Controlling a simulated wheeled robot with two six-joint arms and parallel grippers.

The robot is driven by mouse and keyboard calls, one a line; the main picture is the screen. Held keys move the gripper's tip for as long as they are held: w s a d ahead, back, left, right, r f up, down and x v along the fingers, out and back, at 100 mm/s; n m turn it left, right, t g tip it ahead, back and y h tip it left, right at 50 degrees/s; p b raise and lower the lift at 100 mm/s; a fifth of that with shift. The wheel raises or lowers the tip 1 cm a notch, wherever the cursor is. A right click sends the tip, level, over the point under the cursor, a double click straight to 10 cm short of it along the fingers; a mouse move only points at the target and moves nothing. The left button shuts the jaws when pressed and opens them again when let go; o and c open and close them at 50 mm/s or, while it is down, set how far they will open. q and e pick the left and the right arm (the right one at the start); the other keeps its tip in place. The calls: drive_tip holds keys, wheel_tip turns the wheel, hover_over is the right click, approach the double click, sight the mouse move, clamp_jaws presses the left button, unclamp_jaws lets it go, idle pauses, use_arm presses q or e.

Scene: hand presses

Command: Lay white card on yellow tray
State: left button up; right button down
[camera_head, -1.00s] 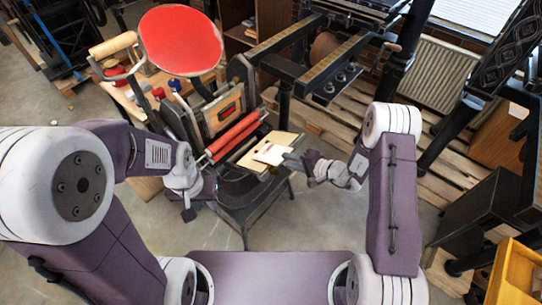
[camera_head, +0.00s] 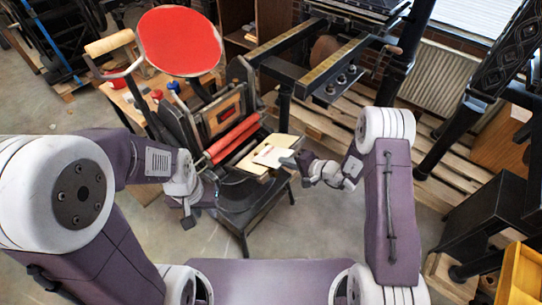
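The white card (camera_head: 268,157) lies over the pale yellow board (camera_head: 285,142) at the front of the red-disc press. The card looks flat or nearly so; I cannot tell whether it touches the board. My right gripper (camera_head: 289,161) is at the card's right edge, its fingertips overlapping or touching it. Its fingers are too small to show whether they grip the card. My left gripper (camera_head: 188,217) points down left of the press, away from the card, and its opening is unclear. A yellow open container (camera_head: 518,273) stands at the lower right.
The press has a round red disc (camera_head: 180,40), red rollers (camera_head: 235,138) and a wooden-handled lever (camera_head: 110,43). It stands on a dark stand (camera_head: 245,212). A larger black press (camera_head: 330,65) is behind, with wooden pallets (camera_head: 335,125) beneath. Open floor lies right of the stand.

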drive_tip(key=s+d+r+p, duration=0.2)
drive_tip(key=s+d+r, duration=0.1)
drive_tip(key=d+r, duration=0.1)
drive_tip(key=shift+s+r, duration=0.2)
drive_tip(key=shift+r, duration=0.65)
idle(0.6)
